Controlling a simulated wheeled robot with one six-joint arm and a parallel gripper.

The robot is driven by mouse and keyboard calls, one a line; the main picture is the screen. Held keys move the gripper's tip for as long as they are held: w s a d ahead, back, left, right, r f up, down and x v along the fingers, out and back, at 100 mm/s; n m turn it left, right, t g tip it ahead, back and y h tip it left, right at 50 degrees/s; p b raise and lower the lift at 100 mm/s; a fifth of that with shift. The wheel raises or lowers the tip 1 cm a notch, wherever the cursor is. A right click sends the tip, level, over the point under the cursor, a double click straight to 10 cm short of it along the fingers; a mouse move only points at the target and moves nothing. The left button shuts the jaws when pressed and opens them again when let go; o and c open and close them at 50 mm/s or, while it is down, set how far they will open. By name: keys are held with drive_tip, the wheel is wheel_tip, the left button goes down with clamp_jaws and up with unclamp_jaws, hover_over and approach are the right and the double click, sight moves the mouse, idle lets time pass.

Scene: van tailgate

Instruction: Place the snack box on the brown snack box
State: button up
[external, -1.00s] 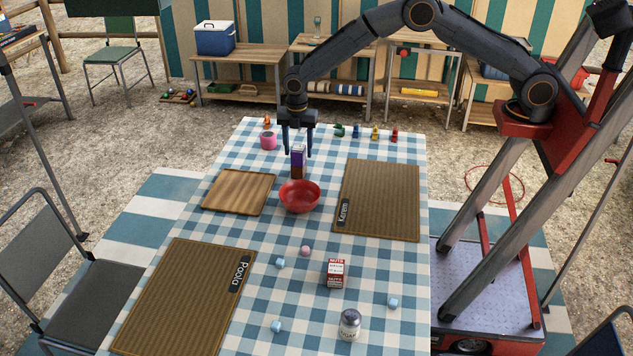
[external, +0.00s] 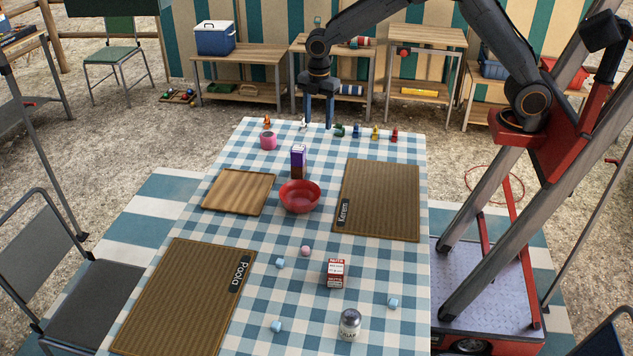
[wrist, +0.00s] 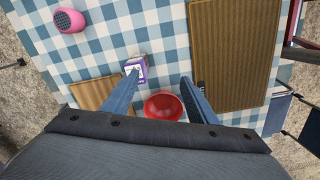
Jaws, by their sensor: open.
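The purple snack box (external: 298,154) stands upright on top of the brown snack box (external: 298,173), behind the red bowl. The two look aligned, with the brown one showing below.
The red bowl (external: 300,196) stands just in front of the stack. A pink cylinder (external: 268,141) and several small figures stand at the far edge. A red-white box (external: 335,273) and shaker (external: 349,324) are nearer.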

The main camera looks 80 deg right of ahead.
drive_tip(key=s+d+f+m, duration=0.1)
drive_tip(key=s+m, duration=0.6)
drive_tip(key=s, duration=0.9)
drive_tip(key=s+d+f+m, duration=0.1)
drive_tip(key=s+m, duration=0.6)
drive_tip(key=s, duration=0.9)
drive_tip(key=shift+s+d+f, duration=0.25)
drive_tip(key=shift+d+f, duration=0.05)
drive_tip(key=shift+d, duration=0.45)
